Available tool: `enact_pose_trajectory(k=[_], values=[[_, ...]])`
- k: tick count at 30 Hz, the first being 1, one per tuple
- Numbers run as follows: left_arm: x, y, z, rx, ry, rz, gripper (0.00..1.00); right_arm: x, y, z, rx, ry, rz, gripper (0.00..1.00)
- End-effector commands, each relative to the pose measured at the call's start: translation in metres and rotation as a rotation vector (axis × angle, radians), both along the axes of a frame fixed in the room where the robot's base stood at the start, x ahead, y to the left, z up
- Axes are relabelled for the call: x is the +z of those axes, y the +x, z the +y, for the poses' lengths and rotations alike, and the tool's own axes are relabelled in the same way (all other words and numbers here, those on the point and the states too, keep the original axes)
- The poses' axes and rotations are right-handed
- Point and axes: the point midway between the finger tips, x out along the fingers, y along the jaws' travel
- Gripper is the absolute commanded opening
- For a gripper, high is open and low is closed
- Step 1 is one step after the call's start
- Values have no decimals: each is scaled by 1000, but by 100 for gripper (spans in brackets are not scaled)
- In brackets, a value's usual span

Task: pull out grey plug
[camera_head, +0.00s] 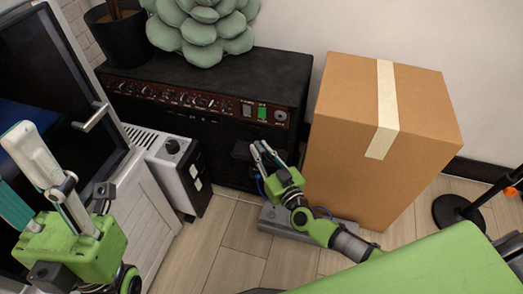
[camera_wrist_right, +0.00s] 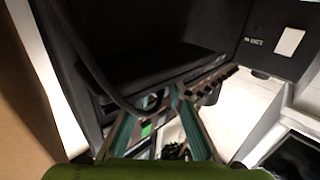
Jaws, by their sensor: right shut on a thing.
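My right gripper (camera_head: 262,148) is in front of the black amplifier (camera_head: 220,140), low at its right side. It is shut on a small dark-looking piece, taken as the grey plug (camera_wrist_right: 154,101), at the end of a black cable (camera_wrist_right: 88,62) in the right wrist view. The fingers hide most of the plug, and I cannot tell whether it still sits in a socket. My left gripper (camera_head: 10,165) is at the left edge, fingers apart, and looks empty.
A grey box-like strip (camera_head: 270,222) lies on the floor below my right gripper. A cardboard box (camera_head: 375,135) stands close on the right. A white unit with a black front (camera_head: 178,170) stands left. A plant (camera_head: 205,28) tops the amplifier.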

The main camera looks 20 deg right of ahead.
Motion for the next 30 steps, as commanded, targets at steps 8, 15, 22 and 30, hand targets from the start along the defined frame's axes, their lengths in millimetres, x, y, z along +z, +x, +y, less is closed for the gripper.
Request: enact_pose_trajectory(k=[8, 15, 22, 30], values=[[0, 0, 0, 0, 0, -1, 40, 0, 0, 0, 0, 0, -1, 0], [0, -1, 1, 1, -1, 0, 40, 0, 0, -1, -2, 0, -1, 36], [0, 0, 2, 4, -6, 4, 40, -1, -4, -2, -2, 1, 1, 36], [0, 0, 1, 3, -4, 3, 40, -3, -50, -9, 0, 1, 6, 36]])
